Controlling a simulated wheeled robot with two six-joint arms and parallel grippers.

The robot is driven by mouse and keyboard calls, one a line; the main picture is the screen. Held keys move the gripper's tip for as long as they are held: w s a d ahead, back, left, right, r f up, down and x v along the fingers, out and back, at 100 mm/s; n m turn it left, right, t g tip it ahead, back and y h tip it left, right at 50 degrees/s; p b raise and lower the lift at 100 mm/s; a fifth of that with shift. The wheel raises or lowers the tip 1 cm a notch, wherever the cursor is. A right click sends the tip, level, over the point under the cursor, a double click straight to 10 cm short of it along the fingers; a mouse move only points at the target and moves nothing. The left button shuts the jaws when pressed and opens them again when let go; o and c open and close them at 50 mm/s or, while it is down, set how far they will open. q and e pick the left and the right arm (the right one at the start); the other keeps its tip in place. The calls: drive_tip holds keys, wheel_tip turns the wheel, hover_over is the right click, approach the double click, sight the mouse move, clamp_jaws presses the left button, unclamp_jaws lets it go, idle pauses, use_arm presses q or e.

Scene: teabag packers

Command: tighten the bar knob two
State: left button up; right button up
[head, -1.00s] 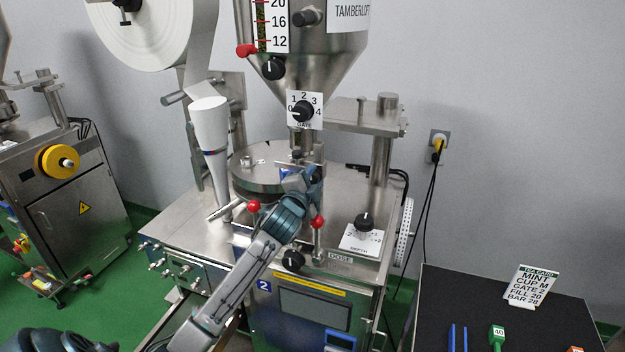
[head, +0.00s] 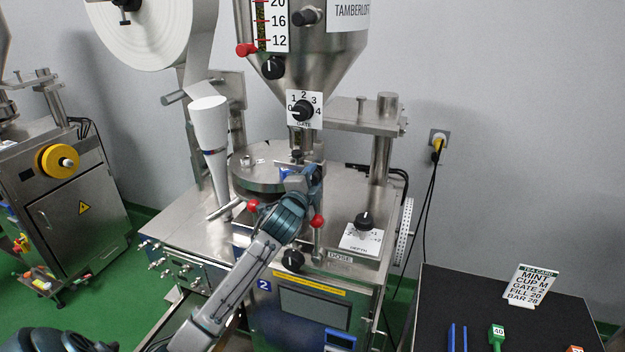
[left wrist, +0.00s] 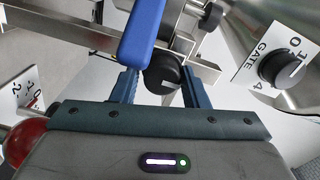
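A black bar knob (left wrist: 162,75) shows in the left wrist view, between and just beyond the two blue-grey fingertips of my left gripper (left wrist: 160,84). The fingers stand apart, one on each side of the knob; I cannot tell whether they touch it. A blue bar-shaped part (left wrist: 144,30) passes over the knob in that view. In the head view my left gripper (head: 312,172) reaches below the hopper, at the front of the round turntable, and its wrist hides much of that spot. My right gripper is out of view.
The gate dial (head: 303,111) is above the gripper. Two red ball knobs (head: 317,221) flank my wrist, and a depth dial (head: 365,221) stands to the right. A dark table (head: 450,300) holds a tea card (head: 531,285) and coloured tools.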

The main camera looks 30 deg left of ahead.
use_arm(q)
drive_tip(key=b+v, duration=0.5)
drive_tip(key=v, duration=0.6)
drive_tip(key=shift+w+a, duration=0.1)
